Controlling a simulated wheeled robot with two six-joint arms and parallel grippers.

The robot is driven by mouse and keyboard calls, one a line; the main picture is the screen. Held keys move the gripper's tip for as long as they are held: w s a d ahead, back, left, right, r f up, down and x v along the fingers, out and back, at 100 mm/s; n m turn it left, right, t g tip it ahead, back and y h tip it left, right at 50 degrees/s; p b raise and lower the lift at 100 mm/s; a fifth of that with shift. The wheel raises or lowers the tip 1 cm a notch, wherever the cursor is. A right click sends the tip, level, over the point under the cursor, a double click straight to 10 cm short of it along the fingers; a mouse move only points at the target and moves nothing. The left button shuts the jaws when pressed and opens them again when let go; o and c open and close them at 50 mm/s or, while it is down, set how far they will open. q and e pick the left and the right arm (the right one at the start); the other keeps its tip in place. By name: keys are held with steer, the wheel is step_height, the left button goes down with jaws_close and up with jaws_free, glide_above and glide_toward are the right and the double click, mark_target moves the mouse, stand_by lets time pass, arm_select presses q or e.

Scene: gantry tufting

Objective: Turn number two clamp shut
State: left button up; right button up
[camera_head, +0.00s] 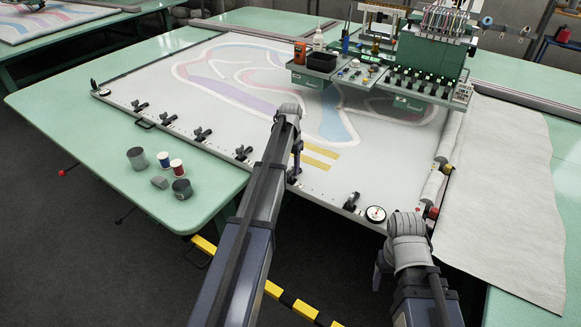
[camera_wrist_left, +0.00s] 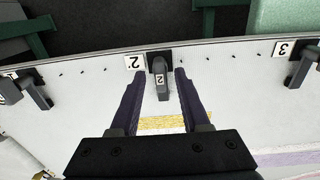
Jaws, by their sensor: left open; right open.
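In the left wrist view, the number two clamp (camera_wrist_left: 160,80) is a dark lever marked 2 on the frame's edge. Its lever points in over the white cloth. My left gripper (camera_wrist_left: 189,98) is open, with one finger on each side of that lever and small gaps visible. In the head view my left gripper (camera_head: 296,165) is low over the frame's front edge, and it mostly hides the clamp there. I cannot tell whether the fingers touch the clamp. My right gripper (camera_head: 380,275) is open and empty, in front of the frame, mostly hidden by its own wrist.
Neighbouring clamps sit on either side, the number three clamp (camera_wrist_left: 303,68) and another clamp (camera_wrist_left: 35,92). A round dial (camera_head: 376,214) is at the front right corner. Thread spools (camera_head: 177,167) and grey cups stand on the table's left. The tufting machine (camera_head: 400,70) stands at the back.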

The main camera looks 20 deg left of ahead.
mark_target(291, 169)
arm_select(q)
step_height(291, 169, up, 8)
steer(key=p, duration=0.7)
steer(key=shift+f, duration=0.25)
steer(key=shift+f, duration=0.1)
steer(key=s+d+m+y, duration=0.1)
steer(key=s+d+m, duration=0.1)
steer(key=s+d, duration=2.7)
steer(key=shift+s, duration=0.3)
steer(key=shift+d, duration=0.1)
